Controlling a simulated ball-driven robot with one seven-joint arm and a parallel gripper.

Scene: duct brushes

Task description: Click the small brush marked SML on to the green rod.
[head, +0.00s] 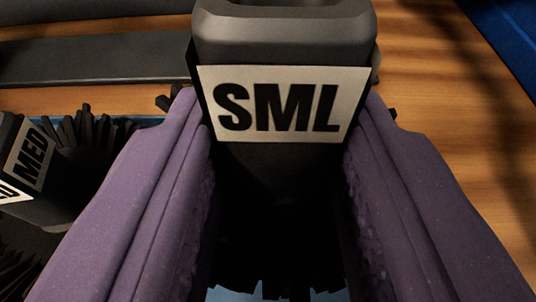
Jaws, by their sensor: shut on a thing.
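The small brush (278,165) has a dark grey body with a light label reading SML that faces the camera. My gripper (280,215) has two purple fingers, one on each side of the brush, and is shut on its body below and beside the label. A dark socket-like collar with rounded edges forms the brush's upper end, cut off by the top of the picture. Dark bristles show between and below the fingers. The green rod is not in view.
Another dark brush (25,185) with a label reading MED lies at the left, partly behind my left finger. A dark grey bar-like object (100,58) lies at the upper left. Bare wooden surface (450,90) shows at the right, with a blue area (510,30) at the upper right corner.

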